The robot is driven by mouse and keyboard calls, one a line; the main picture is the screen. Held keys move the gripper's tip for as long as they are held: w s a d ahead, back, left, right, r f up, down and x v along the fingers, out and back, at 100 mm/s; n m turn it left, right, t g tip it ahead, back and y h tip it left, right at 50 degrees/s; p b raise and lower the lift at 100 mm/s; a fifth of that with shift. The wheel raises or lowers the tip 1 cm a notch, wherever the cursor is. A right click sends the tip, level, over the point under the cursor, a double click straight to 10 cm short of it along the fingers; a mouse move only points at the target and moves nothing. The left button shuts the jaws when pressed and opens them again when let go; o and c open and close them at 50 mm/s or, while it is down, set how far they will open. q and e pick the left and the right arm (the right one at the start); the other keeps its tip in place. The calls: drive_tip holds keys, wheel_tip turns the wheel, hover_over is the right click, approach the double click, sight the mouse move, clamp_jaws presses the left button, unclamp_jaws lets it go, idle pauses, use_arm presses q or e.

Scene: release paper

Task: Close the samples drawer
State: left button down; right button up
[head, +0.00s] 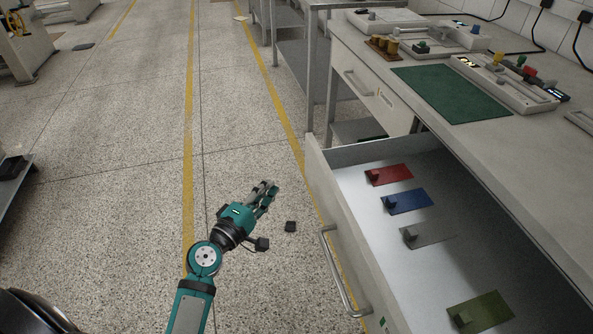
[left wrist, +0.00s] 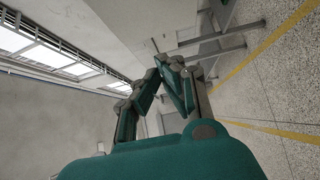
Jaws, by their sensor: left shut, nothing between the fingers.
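The samples drawer (head: 318,172) is pulled out from the workbench in the head view. It has a white front with a metal bar handle (head: 340,272). Inside lie flat red (head: 397,172), blue (head: 412,199), grey (head: 436,235) and olive (head: 490,310) samples, each with a small dark block. My left gripper (head: 269,190) is shut and empty, left of the drawer front and apart from it, over the floor. Its fingers also show in the left wrist view (left wrist: 163,62), with tips close together. My right gripper is not in view.
A second drawer (head: 378,94) with a handle is shut farther along the bench. The benchtop holds a green mat (head: 455,92) and several fixtures. A small dark block (head: 290,227) shows beside my left gripper. The speckled floor to the left is mostly clear.

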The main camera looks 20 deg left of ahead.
use_arm(q)
approach(306, 158)
drive_tip(key=w+a, duration=0.2)
drive_tip(key=shift+w+d, duration=1.4)
drive_tip(key=shift+d, duration=0.1)
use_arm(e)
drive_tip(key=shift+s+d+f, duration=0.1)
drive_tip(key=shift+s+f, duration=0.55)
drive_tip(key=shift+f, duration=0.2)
